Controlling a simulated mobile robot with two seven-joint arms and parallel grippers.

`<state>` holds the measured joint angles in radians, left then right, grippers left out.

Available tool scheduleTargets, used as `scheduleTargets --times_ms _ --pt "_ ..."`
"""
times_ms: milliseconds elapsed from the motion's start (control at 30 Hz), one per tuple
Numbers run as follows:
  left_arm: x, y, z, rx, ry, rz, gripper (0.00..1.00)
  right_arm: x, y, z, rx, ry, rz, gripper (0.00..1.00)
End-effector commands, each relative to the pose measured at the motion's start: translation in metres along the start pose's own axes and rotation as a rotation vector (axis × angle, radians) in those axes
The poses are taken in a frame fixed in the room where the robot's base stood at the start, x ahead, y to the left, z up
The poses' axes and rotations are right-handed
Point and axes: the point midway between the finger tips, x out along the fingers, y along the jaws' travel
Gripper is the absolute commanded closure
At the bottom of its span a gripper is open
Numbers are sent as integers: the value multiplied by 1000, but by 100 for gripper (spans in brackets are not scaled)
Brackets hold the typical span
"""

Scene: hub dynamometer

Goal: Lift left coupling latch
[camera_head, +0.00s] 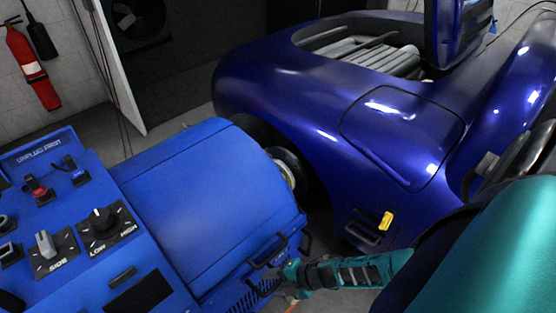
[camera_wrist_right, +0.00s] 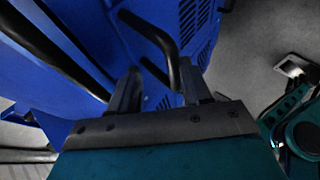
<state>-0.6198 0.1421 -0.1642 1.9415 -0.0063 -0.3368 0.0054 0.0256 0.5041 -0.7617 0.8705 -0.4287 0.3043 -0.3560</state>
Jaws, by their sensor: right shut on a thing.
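My right gripper (camera_head: 268,284) is at the lower front edge of the blue dynamometer unit (camera_head: 200,190), in the head view. In the right wrist view my right gripper (camera_wrist_right: 160,92) has its two fingers on either side of a black bent bar (camera_wrist_right: 160,36) on the blue housing, and is shut on it. This bar looks like a coupling latch or handle; which one I cannot tell. In the head view a black handle (camera_head: 268,252) shows just above the gripper, partly hidden. My left gripper is not in view.
A dark blue car (camera_head: 300,90) stands close behind and right of the unit, with a yellow tab (camera_head: 386,221) on its side. The wheel hub (camera_head: 284,168) meets the unit. Control knobs (camera_head: 103,219) are at left. A fire extinguisher (camera_head: 32,66) hangs on the wall.

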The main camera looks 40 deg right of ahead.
Motion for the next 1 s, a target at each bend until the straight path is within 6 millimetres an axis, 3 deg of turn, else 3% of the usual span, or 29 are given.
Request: scheduleTargets --times_ms 33,233,367,800,1000 --pt "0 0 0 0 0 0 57 2 9 -1 1 5 15 60" --pt "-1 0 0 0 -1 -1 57 0 8 -1 0 4 14 60" --pt "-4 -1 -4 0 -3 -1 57 -12 9 -1 0 4 12 60" --pt "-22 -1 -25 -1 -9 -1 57 -105 3 0 -1 2 1 60" --pt "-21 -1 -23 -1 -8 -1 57 -124 1 0 -1 1 1 60"
